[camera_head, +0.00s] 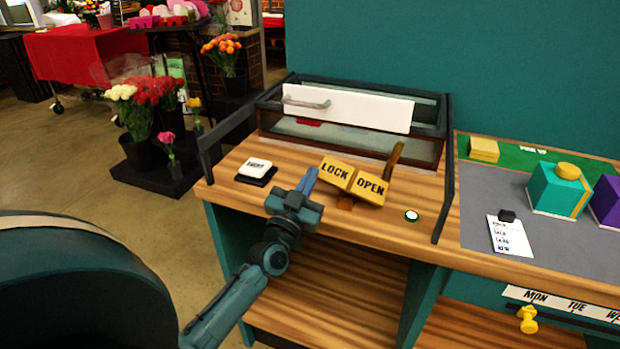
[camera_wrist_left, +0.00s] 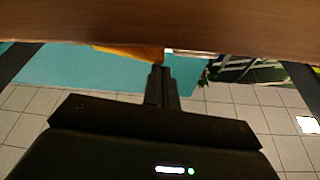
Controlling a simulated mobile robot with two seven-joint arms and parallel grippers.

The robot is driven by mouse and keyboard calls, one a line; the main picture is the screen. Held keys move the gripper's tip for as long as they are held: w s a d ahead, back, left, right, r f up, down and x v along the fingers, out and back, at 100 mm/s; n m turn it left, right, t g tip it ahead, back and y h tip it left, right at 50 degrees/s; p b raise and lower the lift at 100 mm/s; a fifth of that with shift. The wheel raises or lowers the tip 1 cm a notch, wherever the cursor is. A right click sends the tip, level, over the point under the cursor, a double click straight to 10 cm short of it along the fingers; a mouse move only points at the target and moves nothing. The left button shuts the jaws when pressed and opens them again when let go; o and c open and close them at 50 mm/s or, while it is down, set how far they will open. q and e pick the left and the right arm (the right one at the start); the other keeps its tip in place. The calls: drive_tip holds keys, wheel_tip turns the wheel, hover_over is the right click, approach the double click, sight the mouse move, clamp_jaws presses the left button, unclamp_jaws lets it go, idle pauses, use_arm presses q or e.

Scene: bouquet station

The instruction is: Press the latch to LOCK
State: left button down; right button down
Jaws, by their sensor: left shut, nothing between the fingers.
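The latch is a yellow rocker with two halves, a LOCK half (camera_head: 335,171) on the left and an OPEN half (camera_head: 371,187) on the right. It sits on the wooden counter, in front of a glass case. My left gripper (camera_head: 312,173) is shut and empty, just left of the LOCK half; I cannot tell if they touch. In the left wrist view its closed fingers (camera_wrist_left: 160,70) point at the wooden edge, beside a yellow-orange piece (camera_wrist_left: 130,50) that is probably the latch. My right gripper is not in view.
The glass case (camera_head: 350,140) has a white front panel with a handle. A white-topped button block (camera_head: 257,168) lies left of my gripper, and a small round white button (camera_head: 412,215) lies right of the latch. A dark upright post (camera_head: 444,205) bounds the counter on the right.

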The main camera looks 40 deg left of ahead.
use_arm(q)
drive_tip(key=shift+a+f+n, duration=0.1)
drive_tip(key=shift+f+n, duration=0.2)
drive_tip(key=shift+n, duration=0.3)
drive_tip(key=shift+a+f+n+y, duration=0.1)
drive_tip(key=shift+f+n+y, duration=0.35)
drive_tip(key=shift+n, duration=0.25)
drive_tip(key=shift+a+f+n+y, duration=0.1)
drive_tip(key=shift+f+n+y, duration=0.3)
drive_tip(key=shift+n, duration=0.3)
drive_tip(key=shift+f+n+g+y+b, duration=0.25)
drive_tip(key=shift+f+n+y, duration=0.15)
drive_tip(key=shift+n, duration=0.55)
drive_tip(key=shift+f+n+g+y+b, duration=0.1)
drive_tip(key=shift+f+n+g+y, duration=0.25)
drive_tip(key=shift+n, duration=0.6)
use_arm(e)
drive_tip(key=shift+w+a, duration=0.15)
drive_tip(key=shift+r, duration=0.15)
